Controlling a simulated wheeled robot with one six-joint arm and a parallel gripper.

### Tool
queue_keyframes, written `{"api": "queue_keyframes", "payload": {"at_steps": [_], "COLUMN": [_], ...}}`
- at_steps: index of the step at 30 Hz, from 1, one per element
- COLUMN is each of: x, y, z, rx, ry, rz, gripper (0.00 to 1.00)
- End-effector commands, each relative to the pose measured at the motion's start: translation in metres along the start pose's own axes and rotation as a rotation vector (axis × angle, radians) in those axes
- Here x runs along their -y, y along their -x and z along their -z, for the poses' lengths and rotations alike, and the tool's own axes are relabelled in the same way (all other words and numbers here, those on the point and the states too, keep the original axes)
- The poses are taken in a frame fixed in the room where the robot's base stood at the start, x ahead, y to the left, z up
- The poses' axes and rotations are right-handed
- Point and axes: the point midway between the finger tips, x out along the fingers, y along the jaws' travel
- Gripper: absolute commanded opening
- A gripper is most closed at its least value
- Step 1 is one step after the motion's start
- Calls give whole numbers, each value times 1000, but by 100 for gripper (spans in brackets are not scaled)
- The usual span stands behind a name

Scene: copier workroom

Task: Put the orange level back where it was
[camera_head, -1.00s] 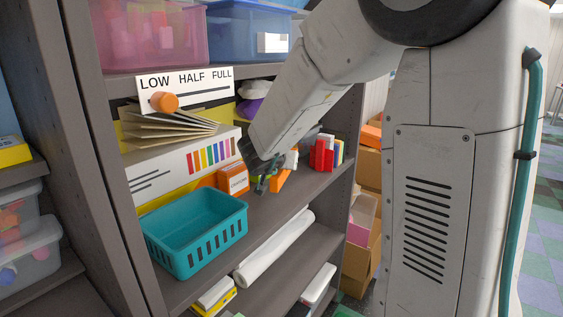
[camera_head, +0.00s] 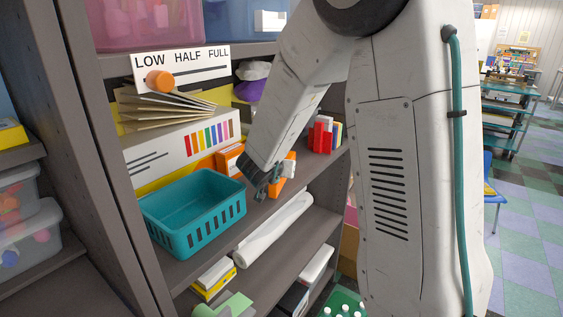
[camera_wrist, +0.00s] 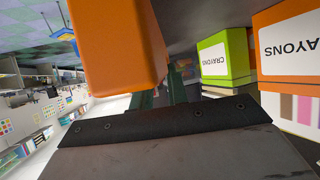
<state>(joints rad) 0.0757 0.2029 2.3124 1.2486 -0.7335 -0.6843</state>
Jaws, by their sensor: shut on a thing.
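My gripper (camera_head: 265,183) is at the middle shelf, in front of its back row of goods and near the front edge. It is shut on the orange level (camera_head: 277,188), of which only a small part shows beside the jaws. In the wrist view the level (camera_wrist: 118,45) is a large, plain orange block close to the camera, between the dark green jaws (camera_wrist: 158,97). Its far end is out of view. I cannot tell whether the level touches the shelf.
A teal basket (camera_head: 195,240) stands left of my gripper. Orange crayon boxes (camera_head: 229,158) stand behind; a green crayon box (camera_wrist: 222,58) shows in the wrist view. Red items (camera_head: 321,135) stand right. A white roll (camera_head: 272,230) lies below. A LOW-HALF-FULL sign (camera_head: 180,64) is above.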

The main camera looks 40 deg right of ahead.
Motion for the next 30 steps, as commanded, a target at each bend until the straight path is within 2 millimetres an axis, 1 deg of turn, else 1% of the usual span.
{"api": "queue_keyframes", "payload": {"at_steps": [26, 27, 28, 29, 30], "x": [0, 0, 0, 0, 0], "y": [-5, -5, -5, -4, -4], "z": [-8, -8, -8, -8, -8], "rx": [0, 0, 0, 0, 0], "ry": [1, 0, 0, 0, 0], "rz": [0, 0, 0, 0, 0], "gripper": [0, 27, 35, 41, 41]}}
